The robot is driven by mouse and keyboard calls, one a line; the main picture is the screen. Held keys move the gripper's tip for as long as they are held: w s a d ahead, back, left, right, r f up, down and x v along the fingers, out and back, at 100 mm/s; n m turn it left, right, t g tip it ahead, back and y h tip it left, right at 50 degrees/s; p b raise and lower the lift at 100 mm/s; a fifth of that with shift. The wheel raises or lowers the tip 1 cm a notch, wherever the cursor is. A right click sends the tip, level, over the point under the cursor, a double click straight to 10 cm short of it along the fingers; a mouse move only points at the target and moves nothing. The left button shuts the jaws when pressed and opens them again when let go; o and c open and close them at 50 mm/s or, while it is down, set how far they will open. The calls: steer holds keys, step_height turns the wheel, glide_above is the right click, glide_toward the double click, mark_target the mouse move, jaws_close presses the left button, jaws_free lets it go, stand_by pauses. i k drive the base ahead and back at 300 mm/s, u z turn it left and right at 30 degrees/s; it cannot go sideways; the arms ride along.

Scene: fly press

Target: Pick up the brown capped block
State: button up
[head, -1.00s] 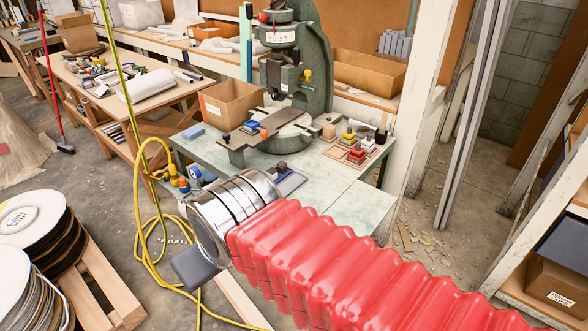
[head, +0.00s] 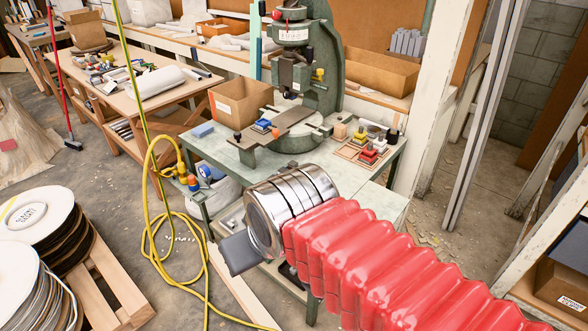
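My gripper (head: 240,253) is at the end of the red-sleeved arm, past the chrome wrist, low in front of the green press table (head: 205,150). Only one dark grey part of it shows clearly, so its opening and anything in it are hidden. I cannot surely pick out the brown capped block. A plain tan block (head: 340,131) stands right of the press. My gripper is apart from both.
The green fly press (head: 322,70) stands on the table. A wooden tray (head: 345,154) holds yellow- and red-topped blocks. A cardboard box (head: 240,100) is left of the press. A yellow hose (head: 150,220) and cable reels (head: 50,215) lie left. A white post (head: 435,100) stands right.

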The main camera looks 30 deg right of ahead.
mark_target(292, 164)
steer(key=u, duration=0.05)
steer(key=i, duration=1)
steer(key=z, duration=0.05)
